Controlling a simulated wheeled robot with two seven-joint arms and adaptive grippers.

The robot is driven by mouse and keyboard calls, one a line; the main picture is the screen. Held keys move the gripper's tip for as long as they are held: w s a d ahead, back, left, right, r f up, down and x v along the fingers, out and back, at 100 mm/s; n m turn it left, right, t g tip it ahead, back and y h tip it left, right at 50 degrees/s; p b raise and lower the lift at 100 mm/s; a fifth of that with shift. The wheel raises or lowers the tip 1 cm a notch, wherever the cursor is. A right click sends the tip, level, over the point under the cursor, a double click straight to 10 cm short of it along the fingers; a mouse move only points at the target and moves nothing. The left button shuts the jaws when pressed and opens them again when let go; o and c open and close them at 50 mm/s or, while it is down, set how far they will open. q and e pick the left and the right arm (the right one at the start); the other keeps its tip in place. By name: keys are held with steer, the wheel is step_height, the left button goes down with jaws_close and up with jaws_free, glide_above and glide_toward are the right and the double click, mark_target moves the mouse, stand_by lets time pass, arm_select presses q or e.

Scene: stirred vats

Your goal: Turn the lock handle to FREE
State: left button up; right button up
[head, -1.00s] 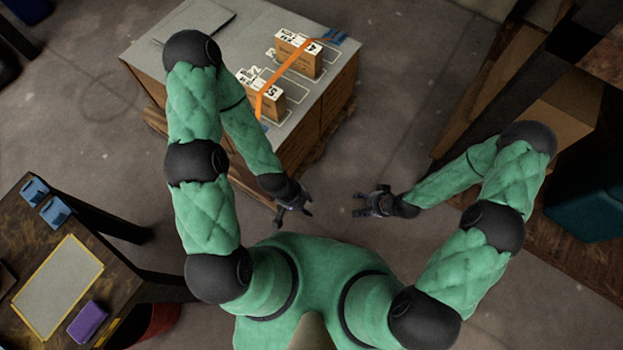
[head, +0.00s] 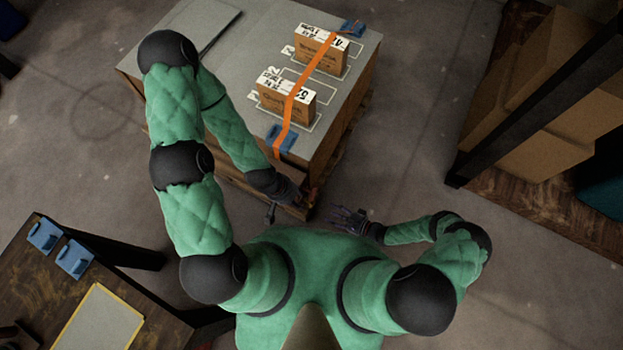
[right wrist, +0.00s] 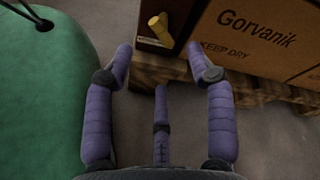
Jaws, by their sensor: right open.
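In the right wrist view, a short yellow handle (right wrist: 159,28) sticks out at a tilt from a dark panel (right wrist: 150,15) beside a brown carton face. Any lock markings are too small or hidden to read. A small red and yellow part (head: 312,197) shows in the head view at the pallet load's near corner, beside my left gripper (head: 288,207). My left gripper's grip is unclear there. My right gripper (head: 350,222) is open and empty, to the right of that corner. Its purple fingers (right wrist: 160,100) are spread below the handle, apart from it.
The pallet load (head: 350,115) carries two cartons (head: 287,100) under an orange strap (head: 291,100). A workbench (head: 60,275) stands at lower left, and shelving with boxes (head: 555,110) at right. Floor (head: 410,150) between load and shelving is clear.

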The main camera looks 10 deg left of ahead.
mark_target(312, 205)
steer(key=x, duration=0.5)
steer(key=b+x, duration=0.1)
steer(key=x, duration=0.4)
steer(key=shift+s+a+f, duration=0.1)
steer(key=shift+a+f, duration=0.1)
steer(key=shift+a, duration=0.2)
jaws_close()
